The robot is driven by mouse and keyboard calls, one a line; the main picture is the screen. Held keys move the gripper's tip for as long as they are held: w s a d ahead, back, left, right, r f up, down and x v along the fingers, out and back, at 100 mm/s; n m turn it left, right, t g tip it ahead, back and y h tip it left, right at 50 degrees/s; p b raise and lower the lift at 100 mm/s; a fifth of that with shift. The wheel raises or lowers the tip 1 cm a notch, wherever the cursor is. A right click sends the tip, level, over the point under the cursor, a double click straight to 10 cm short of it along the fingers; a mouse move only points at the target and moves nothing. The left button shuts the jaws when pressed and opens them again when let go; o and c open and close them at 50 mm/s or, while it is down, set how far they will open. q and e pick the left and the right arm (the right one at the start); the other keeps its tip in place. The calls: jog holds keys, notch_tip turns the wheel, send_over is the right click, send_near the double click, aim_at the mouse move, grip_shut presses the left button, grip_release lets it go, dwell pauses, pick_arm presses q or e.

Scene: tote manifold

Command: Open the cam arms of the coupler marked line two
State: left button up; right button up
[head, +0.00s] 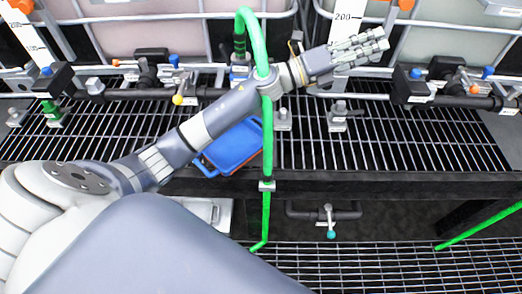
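My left gripper (378,42) is right of the coupler, in front of the white tote tanks, with nothing visible held. Its finger gap is too small to judge. I cannot read a "line two" mark or make out cam arms. My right gripper is not in view.
Dark pipes with valves (415,85) run left and right along the grated shelf (430,145). A blue tray (232,145) lies on the shelf behind my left arm. A lower pipe with a teal-tipped valve handle (330,233) sits below. A green hose (480,226) lies at lower right.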

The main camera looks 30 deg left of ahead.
pick_arm(q)
jog(key=s+a+f+n+t+y, duration=0.1)
jog(key=s+a+f+n+y, duration=0.2)
jog(key=a+f+n+y, duration=0.5)
jog(key=s+a+f+n+t+y, duration=0.1)
jog(key=s+a+f+n+y, duration=0.15)
jog(key=f+n+y, duration=0.85)
jog(key=s+f+n+g+h, duration=0.1)
jog(key=s+f+n+g, duration=0.2)
jog(key=s+f, duration=0.2)
jog(key=s+a+f+n+g, duration=0.1)
jog(key=s+f+n+g, duration=0.1)
jog(key=s+f+n, duration=0.2)
jog(key=s+f+n+g+h, duration=0.1)
jog(key=s+f+n+g, duration=0.2)
jog(key=s+f, duration=0.3)
jog(key=shift+s+a+f+n+g+h, duration=0.15)
jog(key=shift+s+a, duration=0.05)
jog(key=shift+s, duration=0.55)
jog(key=shift+s+a+f+n+g+h, duration=0.1)
jog(key=shift+s+a+n+g+h, duration=0.1)
jog(key=shift+s, duration=0.5)
jog(key=shift+c, duration=0.3)
